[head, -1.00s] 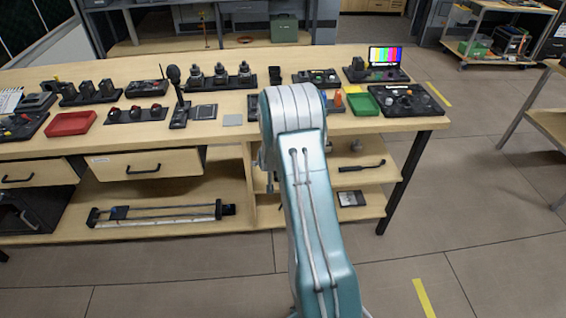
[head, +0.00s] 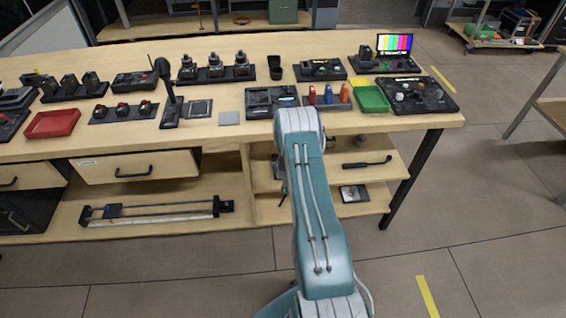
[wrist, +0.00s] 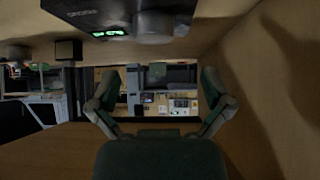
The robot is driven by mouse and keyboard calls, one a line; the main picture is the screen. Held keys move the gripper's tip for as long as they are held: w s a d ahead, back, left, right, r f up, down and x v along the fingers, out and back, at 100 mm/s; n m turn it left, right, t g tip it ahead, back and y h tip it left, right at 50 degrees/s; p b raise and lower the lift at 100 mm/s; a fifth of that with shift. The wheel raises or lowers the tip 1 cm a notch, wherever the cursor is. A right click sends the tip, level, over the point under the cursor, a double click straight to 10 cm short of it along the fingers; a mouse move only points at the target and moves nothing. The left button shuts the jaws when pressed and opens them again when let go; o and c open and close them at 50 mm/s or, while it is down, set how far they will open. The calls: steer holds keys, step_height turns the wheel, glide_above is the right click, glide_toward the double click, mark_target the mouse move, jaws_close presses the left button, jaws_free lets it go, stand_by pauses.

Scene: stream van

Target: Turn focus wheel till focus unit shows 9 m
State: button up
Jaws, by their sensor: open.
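The focus unit (wrist: 85,14) is a dark box at the top of the wrist view, cut off by the frame edge. Its lettering appears upside down. Its small green display (wrist: 109,33) is lit, but I cannot read the value surely. A dark round knob, apparently the focus wheel (wrist: 153,27), sits to the right of the display. My gripper (wrist: 160,78) is open and empty, its fingers spread below the wheel in the picture and apart from it. In the head view my arm hides the gripper, and I cannot pick out the focus unit.
A wooden panel (wrist: 270,95) stands close on the right in the wrist view. In the head view, the workbench (head: 340,130) carries many devices, a red tray (head: 52,123), a green tray (head: 372,99) and a colour-bar screen (head: 394,44). Open shelves (head: 365,181) lie below it.

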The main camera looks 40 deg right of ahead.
steer(key=x, duration=0.4)
steer(key=d+x, duration=0.1)
steer(key=x, duration=0.1)
steer(key=shift+s+d, duration=0.1)
steer(key=shift+s, duration=0.1)
steer(key=shift+w+f, duration=0.5)
steer(key=shift+d+f, duration=0.1)
